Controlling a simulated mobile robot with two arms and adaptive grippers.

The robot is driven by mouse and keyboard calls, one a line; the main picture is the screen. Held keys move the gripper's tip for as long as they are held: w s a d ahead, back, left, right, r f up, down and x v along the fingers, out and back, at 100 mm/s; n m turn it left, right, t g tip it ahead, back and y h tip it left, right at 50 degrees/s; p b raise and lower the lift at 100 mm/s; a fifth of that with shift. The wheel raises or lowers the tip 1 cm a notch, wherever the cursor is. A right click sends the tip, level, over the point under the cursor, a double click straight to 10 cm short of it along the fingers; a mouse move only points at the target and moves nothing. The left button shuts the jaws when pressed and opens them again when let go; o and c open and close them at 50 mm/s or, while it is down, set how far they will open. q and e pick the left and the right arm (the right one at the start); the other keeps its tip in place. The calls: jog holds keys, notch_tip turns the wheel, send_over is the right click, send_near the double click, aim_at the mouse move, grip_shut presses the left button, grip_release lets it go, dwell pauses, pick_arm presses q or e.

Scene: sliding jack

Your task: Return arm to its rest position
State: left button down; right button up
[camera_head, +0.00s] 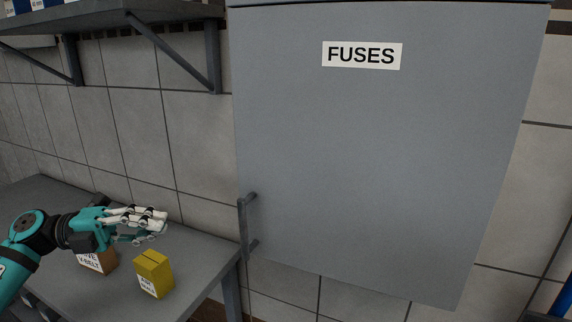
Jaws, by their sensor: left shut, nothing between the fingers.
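My left gripper (155,222) reaches in from the lower left on its teal and black arm. Its pale fingers are shut and empty, and point right above the grey workbench. The gripper is apart from the grey cabinet labelled FUSES (370,150), which hangs on the wall to the right. The cabinet's bar handle (243,228) is at its lower left edge, to the right of my fingers with a gap between. The cabinet front appears closed. My right gripper is not in view.
A yellow box (154,274) stands on the workbench (200,265) just below my left gripper. A brown labelled box (98,261) stands partly hidden under the gripper. A bracketed shelf (120,17) hangs at the upper left. A blue object (563,299) shows at the lower right.

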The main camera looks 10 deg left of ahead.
pick_arm(q)
jog(key=w+d+f+n+t+y, duration=0.2)
jog(key=w+d+f+n+t, duration=0.3)
jog(key=n+t, duration=0.65)
jog(key=s+a+f+n+y, duration=0.1)
jog(key=s+f+n+y, duration=0.1)
jog(key=f+n+y, duration=0.65)
jog(key=s+a+f+n+y, duration=0.2)
jog(key=f+n+y, duration=0.6)
jog(key=f, duration=0.2)
jog(key=s+d+f+n+g, duration=0.1)
jog(key=s+d+f+g, duration=0.1)
jog(key=s+f+g, duration=0.45)
jog(key=s+d+f+n+g, duration=0.1)
jog(key=s+d+f, duration=0.15)
jog(key=s, duration=0.65)
jog(key=s+d+f+n+g, duration=0.1)
jog(key=s+d+f+g, duration=0.1)
jog(key=s+f+g, duration=0.45)
jog(key=s+f, duration=0.2)
jog(key=f, duration=1.1)
jog(key=s+f, duration=0.2)
jog(key=f, duration=1)
jog(key=s+a+f, duration=0.3)
jog(key=s+f, duration=1.2)
jog(key=s, duration=0.1)
jog(key=shift+f+g, duration=0.25)
jog(key=shift+g, duration=0.1)
